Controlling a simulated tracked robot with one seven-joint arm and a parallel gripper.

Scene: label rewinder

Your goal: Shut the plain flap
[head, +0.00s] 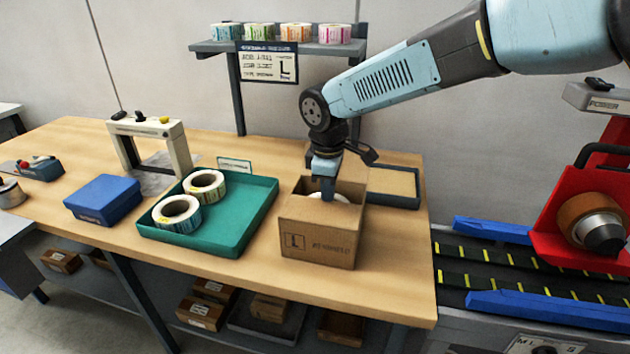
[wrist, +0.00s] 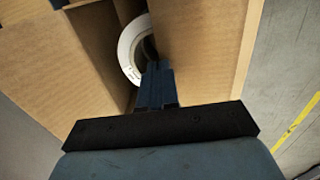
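The open cardboard box (head: 318,240) stands near the front right of the wooden bench, with an L label and print on its front. A white roll (head: 338,197) lies inside; it also shows in the wrist view (wrist: 128,42) between two brown cardboard panels. The left panel (wrist: 55,75) and right panel (wrist: 198,50) show no print. I cannot tell which is the plain flap. My gripper (head: 327,197) points down at the box opening, its fingertips over the roll. In the wrist view its fingers (wrist: 157,72) are together, with nothing seen between them; whether they touch cardboard is unclear.
A green tray (head: 235,235) with two label rolls is left of the box. A dark-framed tan tray (head: 408,200) lies right behind it. A shelf post (head: 237,95) rises behind. A conveyor (head: 490,262) and red machine (head: 590,180) are at the right.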

